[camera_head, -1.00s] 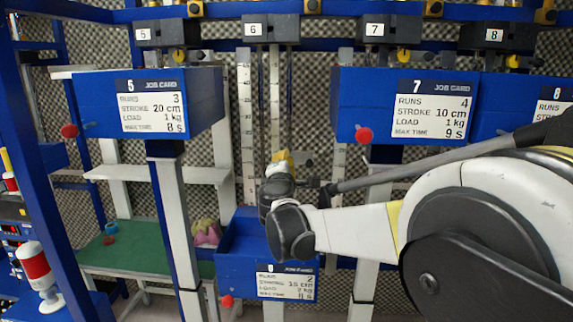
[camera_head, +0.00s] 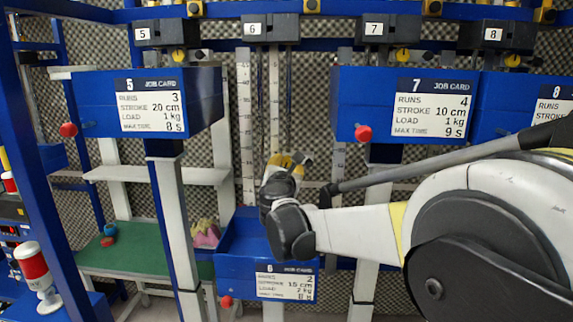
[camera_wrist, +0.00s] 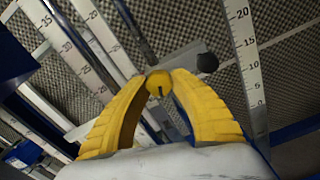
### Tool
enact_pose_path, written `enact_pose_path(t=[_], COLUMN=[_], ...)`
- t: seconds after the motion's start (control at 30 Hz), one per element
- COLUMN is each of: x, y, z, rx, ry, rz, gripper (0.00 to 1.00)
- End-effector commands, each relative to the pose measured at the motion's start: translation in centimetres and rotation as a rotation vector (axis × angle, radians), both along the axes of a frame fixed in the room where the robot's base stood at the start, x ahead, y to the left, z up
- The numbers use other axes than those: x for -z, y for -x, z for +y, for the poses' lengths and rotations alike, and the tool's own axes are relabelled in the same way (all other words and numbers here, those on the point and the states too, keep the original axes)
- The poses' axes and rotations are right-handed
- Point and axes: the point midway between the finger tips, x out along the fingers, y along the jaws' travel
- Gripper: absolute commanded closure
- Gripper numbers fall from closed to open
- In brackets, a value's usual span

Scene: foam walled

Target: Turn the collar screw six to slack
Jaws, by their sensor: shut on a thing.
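Station six is the lane under the black block marked 6 (camera_head: 255,28), with vertical rails and a white scale strip (camera_head: 274,100). My gripper (camera_head: 290,160) is at the lane, a little above the blue tray of station six (camera_head: 240,262). In the wrist view the yellow fingers of my gripper (camera_wrist: 158,80) close on a round yellow screw knob (camera_wrist: 157,85) with a dark slot mark. A black ball knob (camera_wrist: 207,62) sits just right of the fingertips, apart from them. In the head view the screw is hidden by the fingers.
Blue boxes with job cards for station five (camera_head: 150,105) and station seven (camera_head: 430,105) flank the lane, with red knobs (camera_head: 68,130) (camera_head: 363,133) sticking out. A second scale strip (camera_wrist: 245,50) stands right in the wrist view. A green table (camera_head: 135,255) is at lower left.

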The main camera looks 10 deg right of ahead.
Motion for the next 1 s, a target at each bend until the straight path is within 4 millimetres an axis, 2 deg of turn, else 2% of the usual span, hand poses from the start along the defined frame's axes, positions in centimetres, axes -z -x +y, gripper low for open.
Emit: enact_pose_path(t=[0.43,1.0], x=[0.03,0.04], y=[0.02,0.03], z=[-0.10,-0.12], rx=[0.000,0.000], ry=[0.258,0.314], rz=[0.084,0.102], gripper=[1.00,1.00])
